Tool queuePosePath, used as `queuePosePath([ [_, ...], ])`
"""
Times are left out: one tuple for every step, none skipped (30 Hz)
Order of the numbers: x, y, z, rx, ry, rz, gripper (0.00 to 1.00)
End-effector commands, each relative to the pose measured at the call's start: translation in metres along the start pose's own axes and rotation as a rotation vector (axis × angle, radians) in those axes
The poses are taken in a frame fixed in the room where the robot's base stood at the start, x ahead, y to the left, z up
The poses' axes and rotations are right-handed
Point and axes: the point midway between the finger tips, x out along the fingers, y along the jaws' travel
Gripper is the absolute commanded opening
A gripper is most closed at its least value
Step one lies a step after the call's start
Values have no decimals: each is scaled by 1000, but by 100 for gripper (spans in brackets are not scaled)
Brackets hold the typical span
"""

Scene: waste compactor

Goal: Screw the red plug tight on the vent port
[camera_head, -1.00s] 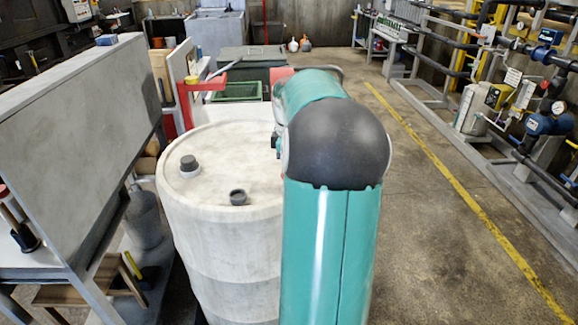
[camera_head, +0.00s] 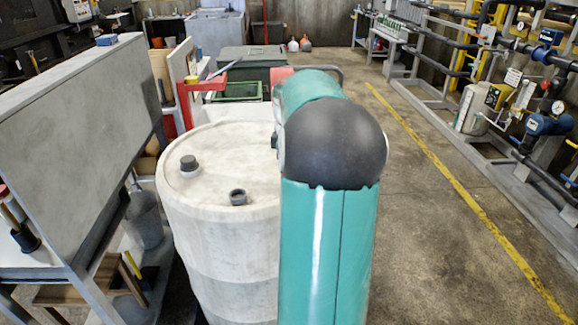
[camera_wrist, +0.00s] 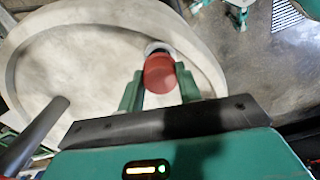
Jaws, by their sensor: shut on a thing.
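The red plug (camera_wrist: 160,76) sits between the two green fingers of my gripper (camera_wrist: 159,82) in the wrist view. My gripper is shut on it. A pale ring (camera_wrist: 156,46) shows just beyond the plug at the drum's rim; it may be the vent port. I cannot tell whether the plug is seated in it or how tight it is. The pale drum (camera_head: 220,245) stands upright in the head view, partly behind my arm. My arm hides my gripper and the plug there.
The drum top carries a dark cap (camera_head: 189,163) and a dark short fitting (camera_head: 238,197). A grey panel (camera_head: 75,110) stands close on the left. A red bracket (camera_head: 205,86) is behind the drum. Pipework (camera_head: 530,125) lines the right, with clear floor before it.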

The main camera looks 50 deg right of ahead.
Motion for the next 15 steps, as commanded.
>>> queuePosePath([
  [1,0,0,0,0,-1,13],
  [2,0,0,0,0,-1,13],
  [2,0,0,0,0,-1,13],
  [3,0,0,0,0,-1,13],
  [4,0,0,0,0,-1,13],
  [4,0,0,0,0,-1,13],
  [5,0,0,0,0,-1,13],
  [5,0,0,0,0,-1,13],
  [6,0,0,0,0,-1,13],
  [7,0,0,0,0,-1,13],
  [7,0,0,0,0,-1,13],
  [8,0,0,0,0,0,13],
  [9,0,0,0,0,0,13],
  [9,0,0,0,0,0,13],
  [10,0,0,0,0,-1,13],
])
